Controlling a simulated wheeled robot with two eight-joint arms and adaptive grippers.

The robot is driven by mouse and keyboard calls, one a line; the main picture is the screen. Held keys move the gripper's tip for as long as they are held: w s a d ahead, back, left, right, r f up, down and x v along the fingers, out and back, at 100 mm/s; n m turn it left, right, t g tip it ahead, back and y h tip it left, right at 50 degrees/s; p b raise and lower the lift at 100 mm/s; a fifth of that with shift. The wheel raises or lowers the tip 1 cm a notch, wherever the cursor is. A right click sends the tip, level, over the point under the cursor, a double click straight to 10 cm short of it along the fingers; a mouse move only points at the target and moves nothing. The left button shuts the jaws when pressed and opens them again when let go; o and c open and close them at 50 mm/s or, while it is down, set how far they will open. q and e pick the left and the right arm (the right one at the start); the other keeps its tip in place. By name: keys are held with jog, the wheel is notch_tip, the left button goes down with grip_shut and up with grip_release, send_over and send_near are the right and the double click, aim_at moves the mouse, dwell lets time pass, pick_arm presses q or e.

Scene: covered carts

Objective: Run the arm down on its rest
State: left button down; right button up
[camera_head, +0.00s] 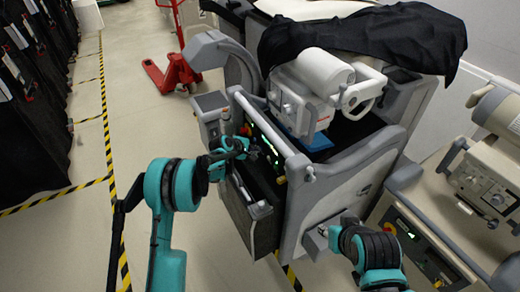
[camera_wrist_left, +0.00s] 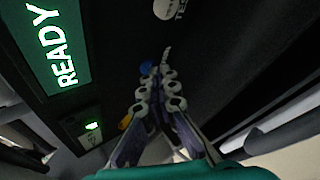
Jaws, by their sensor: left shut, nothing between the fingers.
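A mobile machine cart (camera_head: 335,185) stands in the middle of the head view. Its arm carries a white head with a round handle (camera_head: 325,80), sitting low over the cart top near a blue part (camera_head: 308,138); whether it touches a rest I cannot tell. My left gripper (camera_head: 248,147) is shut and empty at the cart's dark front panel. In the left wrist view, its closed fingertips (camera_wrist_left: 157,80) are close to a blue button (camera_wrist_left: 146,67); contact is unclear. A green READY screen (camera_wrist_left: 55,45) is lit. My right gripper (camera_head: 325,232) is at the cart's lower right side, fingers unclear.
An orange button (camera_wrist_left: 125,121) and small green light (camera_wrist_left: 92,126) show on the panel. Another beige machine (camera_head: 455,215) stands close on the right. A red pallet jack (camera_head: 172,75) is behind; floor at left is free.

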pick_arm(q)
jog(key=shift+s+a, duration=0.4)
jog(key=shift+a, duration=0.3)
jog(key=a, duration=0.1)
jog(key=s+a, duration=0.1)
jog(key=a, duration=0.1)
jog(key=s+a+b, duration=0.1)
jog(key=shift+s+a, duration=0.15)
jog(key=shift+s, duration=0.1)
dwell(0.7)
